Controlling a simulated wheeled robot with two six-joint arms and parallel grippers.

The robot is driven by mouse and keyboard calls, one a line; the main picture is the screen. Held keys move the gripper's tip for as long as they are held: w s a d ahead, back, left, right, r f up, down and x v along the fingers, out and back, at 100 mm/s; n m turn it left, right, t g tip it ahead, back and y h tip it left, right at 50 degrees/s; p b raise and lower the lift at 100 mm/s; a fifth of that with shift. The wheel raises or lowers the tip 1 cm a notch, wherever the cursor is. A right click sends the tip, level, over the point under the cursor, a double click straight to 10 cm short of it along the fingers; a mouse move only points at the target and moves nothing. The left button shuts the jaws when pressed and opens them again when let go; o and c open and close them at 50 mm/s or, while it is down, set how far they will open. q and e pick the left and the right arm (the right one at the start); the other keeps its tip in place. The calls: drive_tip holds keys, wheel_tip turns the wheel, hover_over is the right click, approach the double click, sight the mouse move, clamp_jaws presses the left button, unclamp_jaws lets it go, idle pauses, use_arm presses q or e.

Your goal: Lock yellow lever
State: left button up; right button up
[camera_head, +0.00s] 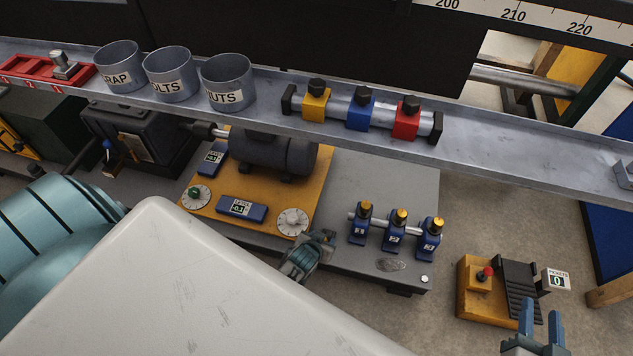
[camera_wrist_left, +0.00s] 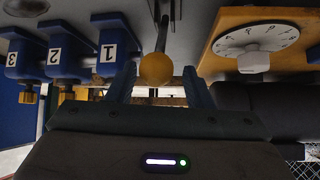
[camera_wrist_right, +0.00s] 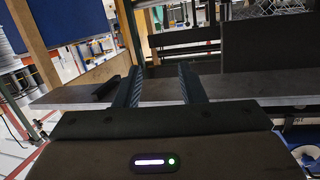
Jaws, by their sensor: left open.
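A round yellow knob (camera_wrist_left: 155,68) on a thin rod shows in the left wrist view, between the two fingers of my left gripper (camera_head: 318,243). The fingers stand apart on either side of it, and I cannot tell whether they touch it. In the head view the knob is hidden, and the left gripper is over the grey plate's front part, beside the white dial (camera_head: 293,222). My right gripper (camera_head: 540,310) is at the lower right of the head view, open and empty.
Three numbered blue blocks with yellow tops (camera_head: 396,230) stand right of the left gripper. A yellow box with a red-knobbed stick (camera_head: 480,285) is near the right gripper. A grey rail (camera_head: 530,155) with cups and coloured clamps crosses above. My pale arm covers the lower left.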

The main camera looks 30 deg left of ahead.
use_arm(q)
drive_tip(key=p+v, duration=0.1)
drive_tip(key=v, duration=0.6)
drive_tip(key=shift+p, duration=0.4)
use_arm(e)
drive_tip(key=s+a+f+g, duration=0.1)
drive_tip(key=s+f+g, duration=0.5)
drive_tip(key=s+f, duration=0.1)
drive_tip(key=shift+f, duration=0.5)
